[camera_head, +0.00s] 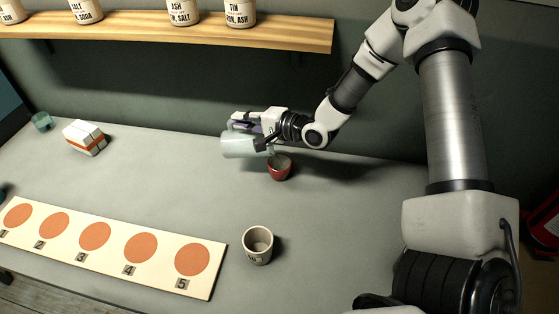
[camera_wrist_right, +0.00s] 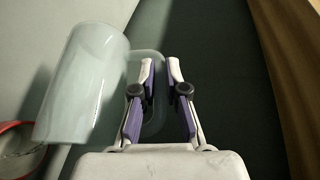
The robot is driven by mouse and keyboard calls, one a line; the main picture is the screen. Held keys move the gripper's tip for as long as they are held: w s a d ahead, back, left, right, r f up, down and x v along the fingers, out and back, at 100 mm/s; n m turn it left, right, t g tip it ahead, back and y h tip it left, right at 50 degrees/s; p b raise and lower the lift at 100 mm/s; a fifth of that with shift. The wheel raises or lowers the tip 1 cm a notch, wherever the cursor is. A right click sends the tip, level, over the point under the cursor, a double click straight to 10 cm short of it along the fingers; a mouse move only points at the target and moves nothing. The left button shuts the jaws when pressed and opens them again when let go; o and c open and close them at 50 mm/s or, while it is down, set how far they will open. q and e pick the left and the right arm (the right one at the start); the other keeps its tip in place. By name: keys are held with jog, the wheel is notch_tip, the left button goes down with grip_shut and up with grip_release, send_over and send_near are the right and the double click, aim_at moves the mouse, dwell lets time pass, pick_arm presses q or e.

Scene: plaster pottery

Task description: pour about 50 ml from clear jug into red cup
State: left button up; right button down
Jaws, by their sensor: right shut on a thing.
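The clear jug (camera_head: 238,146) is pale and see-through. It lies tipped almost onto its side in the air, its mouth end towards the red cup (camera_head: 280,172), which stands upright on the table. My right gripper (camera_head: 246,123) is shut on the jug's handle, behind the jug in the head view. In the right wrist view the jug (camera_wrist_right: 82,85) is left of my fingers (camera_wrist_right: 160,75), and the handle passes between them. The red cup (camera_wrist_right: 18,150) shows partly at the lower left there. I cannot make out a stream or the liquid level. My left gripper is not in view.
A beige cup (camera_head: 257,245) stands nearer on the table. A board with numbered orange discs (camera_head: 141,248) lies at the front left. A white block with an orange band (camera_head: 84,137) and a small glass vessel (camera_head: 42,121) are at the far left. A wooden shelf (camera_head: 160,28) carries jars above.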

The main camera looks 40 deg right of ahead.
jog(key=shift+s+d+r, duration=0.15)
jog(key=shift+s+r, duration=0.05)
dwell(0.9)
